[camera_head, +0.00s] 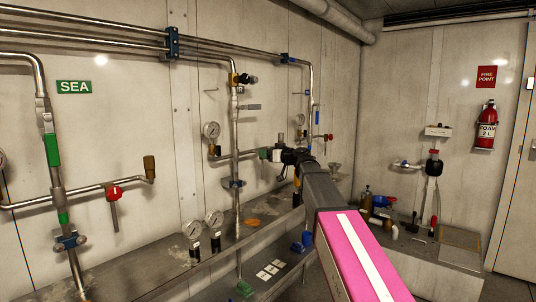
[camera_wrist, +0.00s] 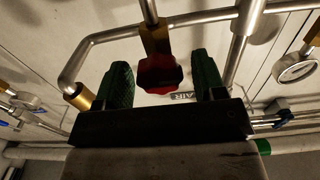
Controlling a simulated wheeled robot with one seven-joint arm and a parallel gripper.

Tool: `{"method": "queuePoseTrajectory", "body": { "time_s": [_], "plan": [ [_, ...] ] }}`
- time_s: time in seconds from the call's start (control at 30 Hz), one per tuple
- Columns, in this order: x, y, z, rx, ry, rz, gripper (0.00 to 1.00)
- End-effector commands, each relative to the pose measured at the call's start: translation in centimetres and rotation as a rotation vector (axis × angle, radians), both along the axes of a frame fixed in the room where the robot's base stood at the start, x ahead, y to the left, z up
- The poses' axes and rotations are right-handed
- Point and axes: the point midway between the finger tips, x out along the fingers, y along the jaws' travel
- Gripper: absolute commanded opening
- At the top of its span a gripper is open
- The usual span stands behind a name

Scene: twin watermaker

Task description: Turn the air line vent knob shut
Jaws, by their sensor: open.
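The air line vent knob (camera_wrist: 160,74) is red and sits on a brass body (camera_wrist: 154,40) on a steel pipe in the wrist view. A small plate behind it (camera_wrist: 184,95) reads AIR. My gripper (camera_wrist: 161,66) has two green-padded fingers, one on each side of the knob. The fingers are open, with a visible gap to the knob on both sides. In the head view my gripper (camera_head: 268,154) is at the pipes on the back wall. There I cannot make out the knob, which seems hidden by the gripper or arm.
Steel pipes (camera_wrist: 100,38) run close around the gripper, with a gauge (camera_wrist: 296,66) at the right in the wrist view. In the head view a ledge (camera_head: 150,275) with gauges (camera_head: 214,221) runs below the pipes. A red-handled valve (camera_head: 114,193) is at the left.

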Motion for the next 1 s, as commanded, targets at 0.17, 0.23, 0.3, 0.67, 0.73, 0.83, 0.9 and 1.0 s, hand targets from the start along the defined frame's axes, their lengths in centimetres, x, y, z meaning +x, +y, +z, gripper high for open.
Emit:
{"method": "queuePoseTrajectory", "body": {
  "time_s": [0.17, 0.23, 0.3, 0.67, 0.73, 0.83, 0.9, 1.0],
  "plan": [
    [0.06, 0.09, 0.0, 0.0, 0.0, 0.0, 0.64],
    [0.05, 0.09, 0.0, 0.0, 0.0, 0.0, 0.64],
    [0.05, 0.09, 0.0, 0.0, 0.0, 0.0, 0.51],
    [0.06, 0.07, 0.01, 0.029, 0.037, 0.001, 0.16],
    [0.09, 0.05, 0.0, 0.062, 0.079, 0.001, 0.16],
    [0.1, 0.02, 0.0, 0.108, 0.138, 0.001, 0.16],
    [0.12, 0.01, -0.01, 0.134, 0.172, 0.001, 0.16],
    [0.14, 0.0, -0.02, 0.157, 0.201, 0.001, 0.16]
  ]
}}
